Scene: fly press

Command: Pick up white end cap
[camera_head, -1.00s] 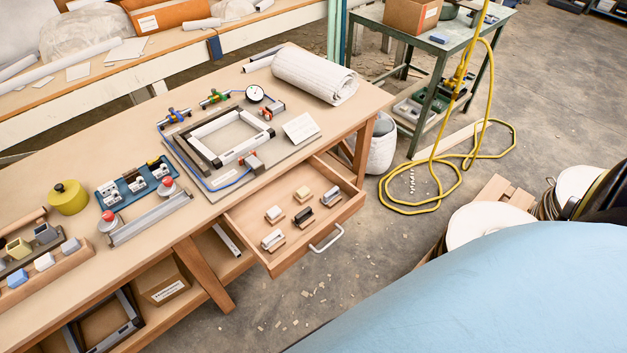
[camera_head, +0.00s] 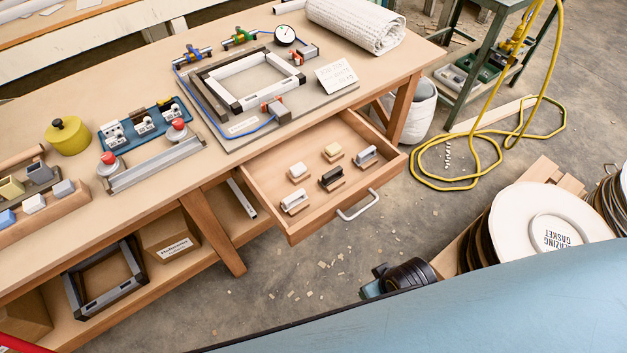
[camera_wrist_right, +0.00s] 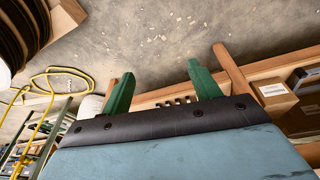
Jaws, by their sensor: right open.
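A white end cap (camera_head: 298,172) sits in the open drawer (camera_head: 262,190) under the bench, at its back left. A cream cap (camera_head: 333,151), a black-topped cap (camera_head: 331,178) and two grey-white caps, one at the right (camera_head: 366,157) and one at the front left (camera_head: 294,200), share the drawer. My right gripper (camera_head: 371,281) is low in front of the drawer, apart from it. In the right wrist view its green fingers (camera_wrist_right: 162,70) stand wide apart with nothing between them. Small caps show beyond them, too small to tell apart. My left gripper is not in view.
The drawer handle (camera_head: 358,205) juts toward me. Gasket reels (camera_head: 520,225) stand at the right.

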